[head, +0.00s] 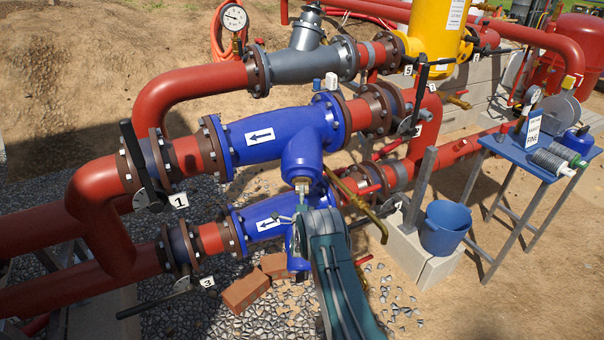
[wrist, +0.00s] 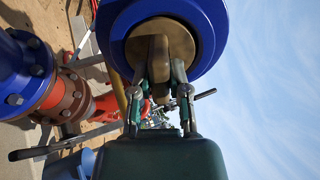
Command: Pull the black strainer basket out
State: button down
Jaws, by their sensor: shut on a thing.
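The upper blue strainer (head: 262,135) has an arrow label and a branch (head: 302,158) slanting down towards me. In the wrist view, the blue branch end (wrist: 209,35) surrounds a round brass-brown cap (wrist: 137,47) with a raised bar (wrist: 158,58) across it. My gripper (wrist: 165,78) is shut on this bar, one finger on each side. In the head view, my gripper (head: 301,190) is at the branch's lower end, partly hidden by my arm. The cap appears seated in the branch end. No black strainer basket shows in either view.
A lower blue strainer (head: 262,221) sits behind my arm. A yellow lever (head: 362,206) is close on the right. A blue bucket (head: 445,228) stands on a concrete block, beside a blue table (head: 530,155) carrying strainer baskets. Bricks (head: 246,290) lie on the gravel.

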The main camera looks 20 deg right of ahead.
jog(key=shift+s+a+f, duration=0.2)
jog(key=shift+s+a, duration=0.1)
jog(key=shift+s, duration=0.2)
jog(key=v, duration=1.4)
dwell(1.4)
dwell(0.5)
